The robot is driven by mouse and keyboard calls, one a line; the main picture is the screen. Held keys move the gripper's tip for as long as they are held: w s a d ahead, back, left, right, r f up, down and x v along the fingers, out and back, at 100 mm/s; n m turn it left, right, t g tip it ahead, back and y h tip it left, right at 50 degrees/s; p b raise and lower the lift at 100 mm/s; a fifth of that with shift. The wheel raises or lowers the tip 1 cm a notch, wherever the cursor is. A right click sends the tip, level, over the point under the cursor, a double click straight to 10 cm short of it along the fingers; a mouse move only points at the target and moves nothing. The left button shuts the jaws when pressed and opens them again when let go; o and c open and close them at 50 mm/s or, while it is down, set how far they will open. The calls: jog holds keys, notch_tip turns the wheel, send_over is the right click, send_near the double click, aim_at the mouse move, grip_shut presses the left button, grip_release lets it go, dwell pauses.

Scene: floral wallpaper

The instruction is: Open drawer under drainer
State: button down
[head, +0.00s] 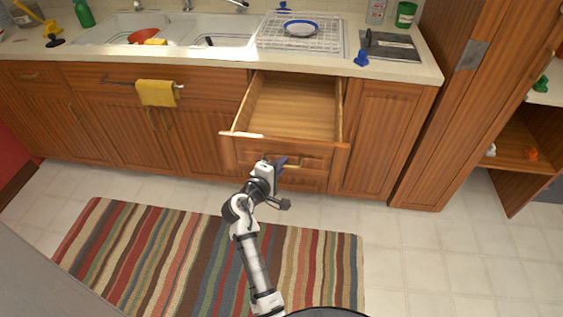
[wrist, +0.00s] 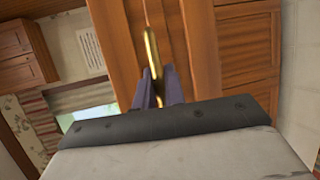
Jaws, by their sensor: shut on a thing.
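The drawer (head: 295,108) under the dish drainer (head: 270,33) is pulled well out, and its wooden inside is empty. My gripper (head: 281,163) is at the drawer's front, low in front of the cabinet. In the wrist view its two dark purple fingers (wrist: 157,78) are closed around a gold bar handle (wrist: 152,45) on a wooden front. The handle also shows beside the fingers in the head view (head: 293,166). The drainer stands on the counter above, holding a white plate with a blue rim (head: 300,28).
A striped rug (head: 180,255) lies on the pale tiled floor beneath my arm. A yellow towel (head: 157,93) hangs on the cabinet to the left. A tall wooden cabinet (head: 465,110) stands at the right. The floor at right is clear.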

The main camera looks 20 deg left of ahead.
jog(key=shift+s+d, duration=0.15)
jog(key=shift+s, duration=0.3)
jog(key=c, duration=1.5)
grip_release()
jog(key=b+v, duration=0.3)
jog(key=v, duration=1)
jog(key=shift+s+r, duration=0.1)
jog(key=shift+s, duration=0.3)
